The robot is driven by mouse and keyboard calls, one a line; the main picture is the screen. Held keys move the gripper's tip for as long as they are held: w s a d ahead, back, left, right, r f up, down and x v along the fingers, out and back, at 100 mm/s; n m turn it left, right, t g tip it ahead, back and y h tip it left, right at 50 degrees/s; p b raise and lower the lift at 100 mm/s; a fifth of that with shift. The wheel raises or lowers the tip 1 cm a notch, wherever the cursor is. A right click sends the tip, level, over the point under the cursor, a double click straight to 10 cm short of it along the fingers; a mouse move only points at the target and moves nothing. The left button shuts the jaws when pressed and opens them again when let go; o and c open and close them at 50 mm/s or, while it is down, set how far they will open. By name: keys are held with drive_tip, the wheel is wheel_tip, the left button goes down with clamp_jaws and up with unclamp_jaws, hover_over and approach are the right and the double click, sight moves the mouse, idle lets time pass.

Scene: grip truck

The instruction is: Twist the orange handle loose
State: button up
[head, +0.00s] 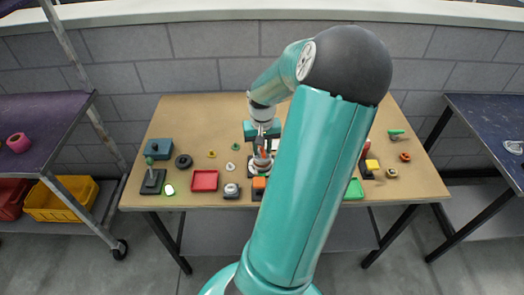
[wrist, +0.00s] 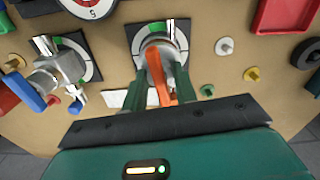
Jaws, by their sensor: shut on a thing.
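The orange handle (wrist: 157,85) shows in the middle of the wrist view, on a round grey metal fitting (wrist: 152,45) with a white and green dial plate behind it. In the head view a small bit of the orange handle (head: 262,153) shows below my gripper (head: 263,146). In the wrist view the two green fingers of my gripper (wrist: 160,92) stand on either side of the handle, shut on it.
A blue-handled valve (wrist: 58,75) stands to the left in the wrist view. A red tray (head: 204,181), a green joystick box (head: 152,182) and several small knobs lie on the brown table (head: 190,115). My arm hides the table's right middle. The back left of the table is clear.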

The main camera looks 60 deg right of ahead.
drive_tip(key=n, duration=1.4)
drive_tip(key=shift+n, duration=2.8)
drive_tip(key=o, duration=0.6)
drive_tip(key=shift+r, duration=3.8)
